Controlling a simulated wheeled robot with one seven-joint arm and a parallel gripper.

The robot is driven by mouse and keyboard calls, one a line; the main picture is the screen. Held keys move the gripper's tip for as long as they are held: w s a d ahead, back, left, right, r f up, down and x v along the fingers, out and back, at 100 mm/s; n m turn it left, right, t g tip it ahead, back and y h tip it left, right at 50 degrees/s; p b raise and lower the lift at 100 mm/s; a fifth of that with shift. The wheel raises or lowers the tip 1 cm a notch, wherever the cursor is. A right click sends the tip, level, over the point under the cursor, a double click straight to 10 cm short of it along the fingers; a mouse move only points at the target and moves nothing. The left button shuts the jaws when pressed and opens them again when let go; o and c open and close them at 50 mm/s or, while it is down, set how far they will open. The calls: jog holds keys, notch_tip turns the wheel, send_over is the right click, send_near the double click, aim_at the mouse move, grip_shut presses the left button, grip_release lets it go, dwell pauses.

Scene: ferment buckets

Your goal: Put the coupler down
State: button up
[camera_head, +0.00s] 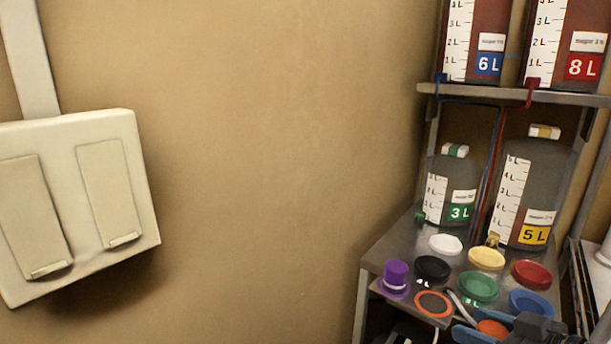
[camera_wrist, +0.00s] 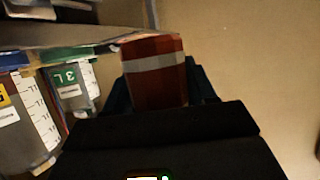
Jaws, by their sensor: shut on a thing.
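My gripper (camera_head: 488,327) is at the bottom right of the head view, its blue fingers on either side of an orange coupler (camera_head: 492,328). In the wrist view the coupler (camera_wrist: 154,84) looks red-brown with a pale grey band, and sits between the dark fingers of my gripper (camera_wrist: 162,92). The gripper is shut on it. In the head view only its orange top shows; its underside is hidden. A dark round pad with an orange rim (camera_head: 434,304) lies left of the gripper at the bench's front edge, with nothing on it.
A purple coupler (camera_head: 395,275) stands left of that pad. White (camera_head: 445,244), black (camera_head: 432,268), yellow (camera_head: 486,258), red (camera_head: 531,274), green (camera_head: 478,287) and blue (camera_head: 530,304) round pieces crowd the bench. Bottles marked 3 L (camera_head: 452,190) and 5 L (camera_head: 528,200) stand behind.

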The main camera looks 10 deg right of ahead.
jog(key=a+f+m+h, duration=0.1)
jog(key=a+f+h, duration=0.1)
jog(key=a+f, duration=0.5)
jog(key=a+f+m+h, duration=0.1)
jog(key=a+f, duration=0.6)
jog(key=f, duration=0.8)
jog(key=shift+w+a+f+m+t+h, duration=0.25)
jog(key=shift+w+m+h, duration=0.2)
jog(key=shift+m, duration=0.25)
jog(key=shift+r, duration=0.1)
jog(key=shift+s, duration=0.1)
